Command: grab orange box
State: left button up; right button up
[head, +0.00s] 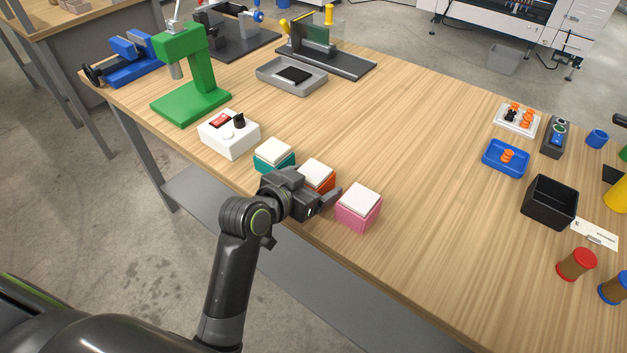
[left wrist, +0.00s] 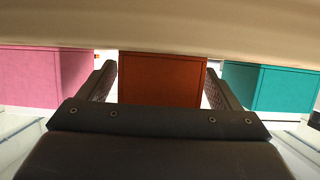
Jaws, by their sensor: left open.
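The orange box (head: 320,186) with a white lid stands on the wooden table near its front edge, between a teal box (head: 274,161) and a pink box (head: 357,214), both white-lidded. My left gripper (head: 318,197) is at the near side of the orange box and hides its lower part. In the left wrist view the orange box (left wrist: 162,80) stands between the two open fingers, with a finger on each side. The pink box (left wrist: 45,75) is at the left there and the teal box (left wrist: 270,88) at the right. My right gripper does not show.
A white switch box (head: 229,136) and a green press (head: 191,80) stand to the left along the table. A grey tray (head: 291,77) lies behind. A black bin (head: 549,203) and a blue tray (head: 506,158) are at the right. The table's middle is clear.

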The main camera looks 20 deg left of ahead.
pick_arm(q)
jog(key=shift+w+d, duration=0.1)
jog(key=shift+w, duration=0.1)
jog(key=c, duration=1.1)
jog(key=shift+c, duration=0.2)
